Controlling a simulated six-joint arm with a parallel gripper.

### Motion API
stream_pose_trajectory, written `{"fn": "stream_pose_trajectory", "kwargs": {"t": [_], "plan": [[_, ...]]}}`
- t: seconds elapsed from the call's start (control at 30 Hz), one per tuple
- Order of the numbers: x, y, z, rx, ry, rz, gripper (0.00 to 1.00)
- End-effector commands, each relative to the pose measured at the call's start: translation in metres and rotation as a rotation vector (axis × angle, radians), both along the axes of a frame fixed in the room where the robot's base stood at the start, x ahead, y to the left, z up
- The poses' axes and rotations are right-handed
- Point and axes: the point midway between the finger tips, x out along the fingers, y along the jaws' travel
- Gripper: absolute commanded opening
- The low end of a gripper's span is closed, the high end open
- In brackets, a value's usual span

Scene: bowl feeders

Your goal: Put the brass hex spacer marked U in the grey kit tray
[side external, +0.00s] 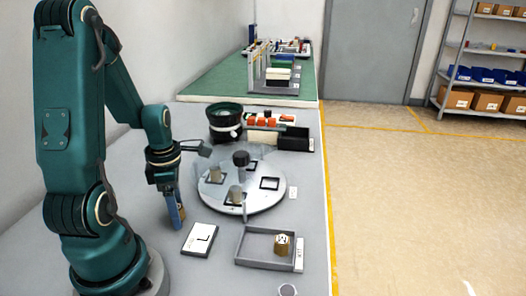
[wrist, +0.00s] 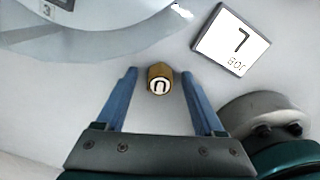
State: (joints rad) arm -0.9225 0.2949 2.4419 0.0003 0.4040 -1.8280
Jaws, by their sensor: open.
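A brass hex spacer (wrist: 159,78) stands between the tips of my gripper (wrist: 160,74) in the wrist view. Its white top carries a dark U-shaped mark, its open side toward the bottom of the picture. My gripper is open, with a gap on both sides of the spacer. In the side view my gripper (side external: 177,222) points down at the bench, left of the card, and the blue fingers mostly hide the spacer. The grey kit tray (side external: 240,259) lies to the right. Another brass spacer (side external: 283,246) with a marked white top stands in it.
A white card (side external: 199,239), also in the wrist view (wrist: 233,40), lies between my gripper and the tray. A round table (side external: 262,200) with grey parts and a dark central knob stands behind. A dark bowl feeder (side external: 225,117) and black bin (side external: 294,138) stand farther back.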

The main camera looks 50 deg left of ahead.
Motion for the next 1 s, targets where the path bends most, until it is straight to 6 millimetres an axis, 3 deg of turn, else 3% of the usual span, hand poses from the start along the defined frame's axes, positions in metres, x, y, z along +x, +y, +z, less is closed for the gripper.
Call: {"fn": "stream_pose_trajectory", "kwargs": {"t": [0.13,0.3,0.77,1.0], "plan": [[0.000,0.000,0.000,0.000,0.000,0.000,0.66],[0.000,0.000,0.000,0.000,0.000,0.000,0.01],[0.001,0.001,0.005,0.001,-0.002,0.000,0.00],[0.001,0.002,0.033,0.008,-0.007,0.000,0.00]]}}
